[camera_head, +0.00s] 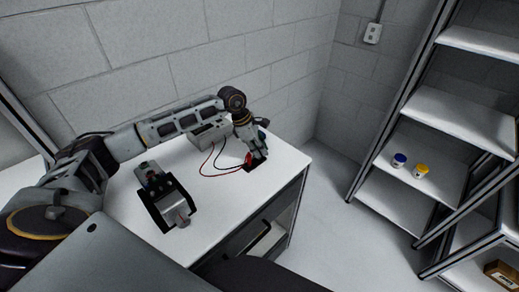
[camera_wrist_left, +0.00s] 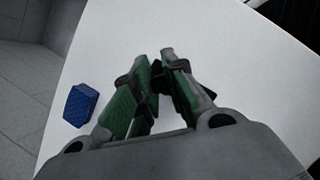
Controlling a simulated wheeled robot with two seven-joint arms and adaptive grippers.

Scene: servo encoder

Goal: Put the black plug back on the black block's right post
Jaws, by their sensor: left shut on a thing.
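My left gripper (camera_head: 259,157) reaches down over the right end of the white table, with its fingers close together. In the left wrist view, its green-padded fingers (camera_wrist_left: 158,62) close on a small dark piece (camera_wrist_left: 157,80), which looks like the black plug, mostly hidden between them. A red plug (camera_head: 249,159) with a red wire shows just left of the fingers in the head view. A dark shape (camera_head: 251,168) beside and under it looks like the black block; its right post is hidden by the gripper. My right gripper is not in view.
A grey box (camera_head: 209,132) with red and black wires stands at the table's back. A black-based device with a silver cylinder (camera_head: 175,212) sits at the left on the white table (camera_head: 215,215). A blue box (camera_wrist_left: 80,104) lies left of the fingers. Shelves (camera_head: 430,165) stand right.

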